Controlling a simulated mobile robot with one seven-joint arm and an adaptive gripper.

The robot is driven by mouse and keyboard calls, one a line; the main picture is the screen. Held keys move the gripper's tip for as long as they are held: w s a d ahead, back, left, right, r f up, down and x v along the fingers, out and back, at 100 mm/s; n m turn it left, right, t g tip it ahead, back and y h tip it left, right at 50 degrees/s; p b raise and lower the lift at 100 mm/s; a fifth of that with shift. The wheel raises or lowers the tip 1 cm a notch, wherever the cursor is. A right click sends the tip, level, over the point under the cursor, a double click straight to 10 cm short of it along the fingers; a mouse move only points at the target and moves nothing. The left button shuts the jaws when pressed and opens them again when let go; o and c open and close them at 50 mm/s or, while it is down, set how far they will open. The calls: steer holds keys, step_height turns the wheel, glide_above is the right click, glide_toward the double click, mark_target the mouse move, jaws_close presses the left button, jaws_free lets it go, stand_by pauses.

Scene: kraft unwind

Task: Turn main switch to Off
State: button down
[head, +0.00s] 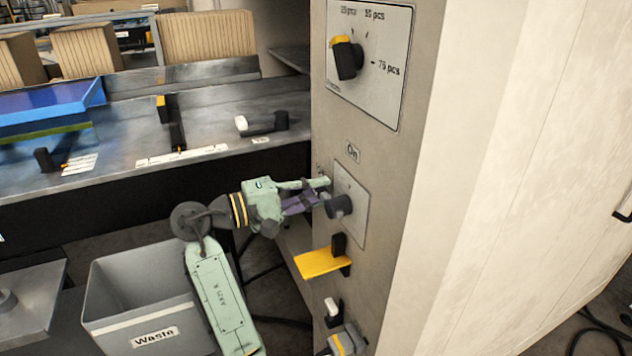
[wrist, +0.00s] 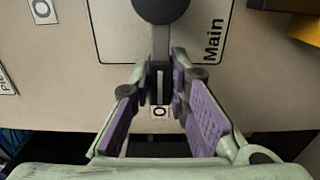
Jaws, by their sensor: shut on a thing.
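The main switch is a dark round knob (head: 338,206) on a pale plate (head: 359,222) on the cabinet front. In the wrist view, the knob (wrist: 160,7) shows at the top edge, with a grey handle (wrist: 161,45) reaching from it between my fingers. "Main" is printed on the plate (wrist: 224,20). The handle points at a label (wrist: 160,112) starting with "O", the rest hidden. The "On" label (head: 352,152) is above the plate, away from the handle's direction. My gripper (wrist: 165,76) is shut on the handle; it is left of the knob in the head view (head: 322,192).
A quantity dial (head: 347,61) is higher on the cabinet. A yellow lever (head: 322,262) sticks out below the main switch, with smaller controls (head: 332,308) under it. A grey waste bin (head: 140,300) stands behind my arm, and a metal bench (head: 215,115) is at the left.

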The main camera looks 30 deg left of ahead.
steer(key=shift+f, duration=0.1)
stand_by(0.3)
steer(key=c, duration=1.5)
jaws_free()
steer(key=v, duration=1.2)
steer(key=shift+s, duration=0.1)
